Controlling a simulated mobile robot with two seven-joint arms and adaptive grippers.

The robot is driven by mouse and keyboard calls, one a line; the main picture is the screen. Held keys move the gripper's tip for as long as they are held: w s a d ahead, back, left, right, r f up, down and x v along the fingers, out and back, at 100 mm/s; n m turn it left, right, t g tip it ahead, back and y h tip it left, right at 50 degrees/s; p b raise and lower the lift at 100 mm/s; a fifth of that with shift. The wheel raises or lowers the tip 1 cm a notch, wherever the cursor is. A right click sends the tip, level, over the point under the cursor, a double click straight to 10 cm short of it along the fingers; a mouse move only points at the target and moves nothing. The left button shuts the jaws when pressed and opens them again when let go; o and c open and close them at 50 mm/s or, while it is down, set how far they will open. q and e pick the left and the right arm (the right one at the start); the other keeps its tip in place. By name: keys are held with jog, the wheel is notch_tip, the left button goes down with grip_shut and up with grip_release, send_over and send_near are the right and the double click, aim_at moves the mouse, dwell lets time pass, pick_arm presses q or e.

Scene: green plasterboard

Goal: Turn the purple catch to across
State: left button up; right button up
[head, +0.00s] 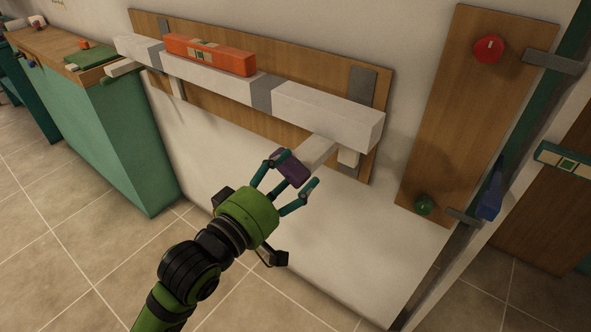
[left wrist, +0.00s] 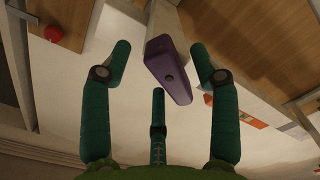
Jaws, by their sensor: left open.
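The purple catch (head: 293,167) is on the near end of a pale stub (head: 318,150) that sticks out below the white beam. In the left wrist view the catch (left wrist: 172,72) is a long, tapered purple piece with a small hole, slanting down to the right. My left gripper (head: 297,171) has its fingers spread around the catch. In the left wrist view the left gripper (left wrist: 161,48) is open, with a visible gap between the catch and the side fingers. The lower finger is close below the catch; I cannot tell whether it touches. My right gripper is not in view.
The white beam (head: 325,115) runs along a wooden wall board, with an orange block (head: 210,55) on it. A second board (head: 455,120) at right bears a red knob (head: 488,50) and a green knob (head: 424,204). A blue handle (head: 490,196) is at the door frame. A green cabinet (head: 125,140) stands left.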

pick_arm(q)
jog(key=shift+x, duration=0.9)
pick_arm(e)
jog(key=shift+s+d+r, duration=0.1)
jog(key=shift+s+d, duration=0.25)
pick_arm(q)
jog(key=c, duration=1.2)
jog(key=shift+r+p, duration=0.1)
jog(key=shift+p, duration=0.3)
jog(key=shift+m+p, duration=0.35)
jog(key=shift+m, duration=0.35)
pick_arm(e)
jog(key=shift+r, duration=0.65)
pick_arm(q)
jog(key=o, duration=1.2)
